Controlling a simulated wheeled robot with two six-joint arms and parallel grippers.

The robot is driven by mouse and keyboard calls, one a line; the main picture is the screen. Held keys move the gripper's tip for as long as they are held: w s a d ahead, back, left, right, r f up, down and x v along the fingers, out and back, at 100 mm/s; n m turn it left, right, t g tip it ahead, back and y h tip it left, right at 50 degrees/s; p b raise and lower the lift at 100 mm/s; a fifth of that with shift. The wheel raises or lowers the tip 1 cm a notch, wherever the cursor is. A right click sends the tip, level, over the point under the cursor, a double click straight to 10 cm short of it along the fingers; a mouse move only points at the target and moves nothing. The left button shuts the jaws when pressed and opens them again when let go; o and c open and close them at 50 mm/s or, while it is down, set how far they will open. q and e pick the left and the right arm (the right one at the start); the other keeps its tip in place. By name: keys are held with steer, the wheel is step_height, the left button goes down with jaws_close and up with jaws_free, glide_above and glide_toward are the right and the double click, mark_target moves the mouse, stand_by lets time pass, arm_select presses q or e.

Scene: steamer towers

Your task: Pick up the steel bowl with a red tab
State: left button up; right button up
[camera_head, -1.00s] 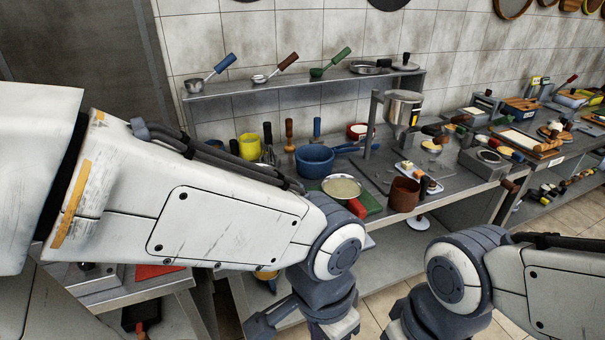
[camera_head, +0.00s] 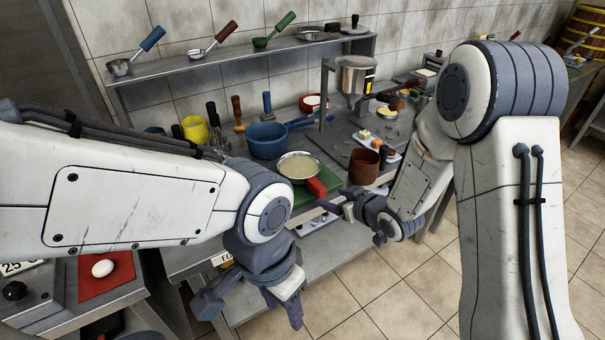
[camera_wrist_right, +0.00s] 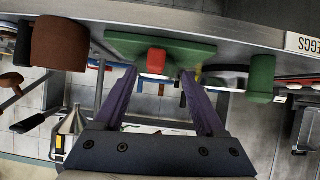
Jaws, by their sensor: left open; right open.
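The steel bowl (camera_head: 297,171) has pale contents and a red tab (camera_head: 317,187) on its near side. It sits on a green board (camera_head: 328,180) at the counter's front edge. My right gripper (camera_head: 335,203) is open and empty, close in front of the tab. In the right wrist view the tab (camera_wrist_right: 156,57) shows upside down between the open fingers (camera_wrist_right: 158,77), a little beyond their tips, with the board (camera_wrist_right: 190,52) around it. The bowl itself is mostly hidden there. My left gripper (camera_head: 252,305) is open and empty, low in front of the counter.
A blue pan (camera_head: 267,143) stands just behind the bowl. A brown pot (camera_head: 364,166) stands right of it, near the right fingers. A steel hopper (camera_head: 356,78) stands behind. A shelf (camera_head: 240,60) with ladles runs along the wall. Tiled floor (camera_head: 365,285) is open in front.

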mark_target(315, 186)
steer(key=shift+w+d+f+t+y, duration=0.2)
steer(key=shift+w+f+t+y, duration=0.3)
steer(key=shift+w+y, duration=0.2)
steer(key=x, duration=0.4)
steer(key=shift+w+a+p, duration=0.15)
steer(key=shift+p, duration=0.25)
steer(key=p+x, duration=0.1)
steer(key=x, duration=0.4)
steer(key=shift+a+r+p, duration=0.1)
steer(key=shift+r+p, duration=0.1)
steer(key=shift+p, duration=0.1)
steer(key=shift+w+a+f, duration=0.15)
steer(key=shift+w, duration=0.05)
jaws_close()
